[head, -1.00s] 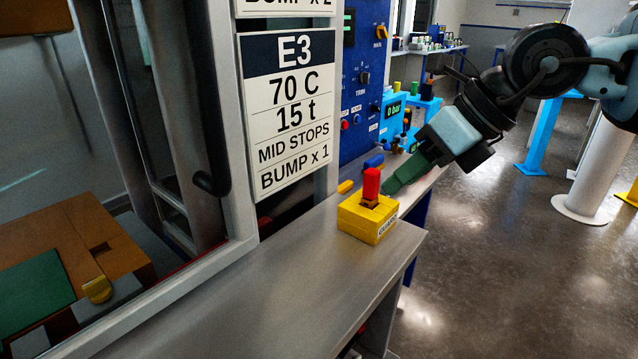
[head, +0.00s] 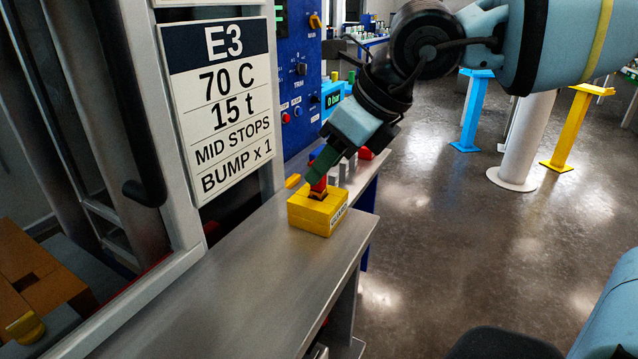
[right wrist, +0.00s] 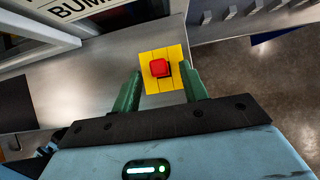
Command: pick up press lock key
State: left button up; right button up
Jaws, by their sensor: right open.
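The red press lock key (head: 318,188) stands upright in a yellow block (head: 311,215) on the grey metal ledge. The block has a label on its side. My right gripper (head: 319,172) is at the key's upper part, and its green fingers hide some of it. In the right wrist view the fingers (right wrist: 160,82) are open, one on each side of the key's line. The key's red top (right wrist: 160,68) shows between and slightly beyond the fingertips, with gaps on both sides. My left gripper is not in view.
The press frame and a sign reading E3 (head: 222,95) stand left of the ledge (head: 235,275). A small yellow piece (head: 293,181) and other small items lie behind the block. A blue control panel (head: 299,75) rises behind. Open floor lies to the right.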

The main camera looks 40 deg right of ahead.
aim_at(318, 185)
jog(key=shift+w+x, duration=0.25)
jog(key=shift+x, duration=1.9)
jog(key=shift+r, duration=0.15)
jog(key=shift+c, duration=0.3)
grip_shut()
